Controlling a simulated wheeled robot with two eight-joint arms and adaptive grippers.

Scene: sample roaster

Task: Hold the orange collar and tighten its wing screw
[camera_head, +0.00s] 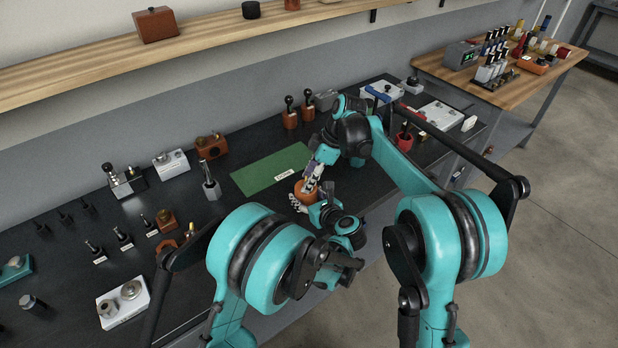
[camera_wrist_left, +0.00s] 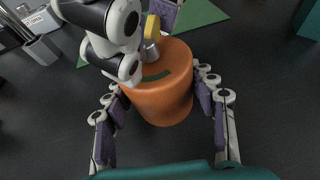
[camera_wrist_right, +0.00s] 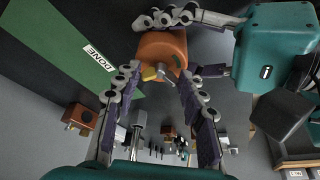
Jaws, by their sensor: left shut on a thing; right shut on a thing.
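The orange collar (camera_head: 304,192) stands on the dark bench beside the green mat. In the left wrist view the collar (camera_wrist_left: 160,100) sits between the fingers of my left gripper (camera_wrist_left: 158,88), which is shut on its sides. A dark curved slot shows on its top. The wing screw, with a yellow wing (camera_wrist_left: 152,27) and grey metal stem, is at the collar's far side. My right gripper (camera_wrist_right: 160,72) is shut on the wing screw (camera_wrist_right: 150,74), seen between its fingertips in the right wrist view. In the head view the arms partly hide both grippers and the screw.
The green mat (camera_head: 262,172) with a "DONE" label lies behind the collar. Several tools and small fixtures stand on the bench to the left, including a white block (camera_head: 123,303). Two dark-handled tools in brown blocks (camera_head: 290,118) stand at the back.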

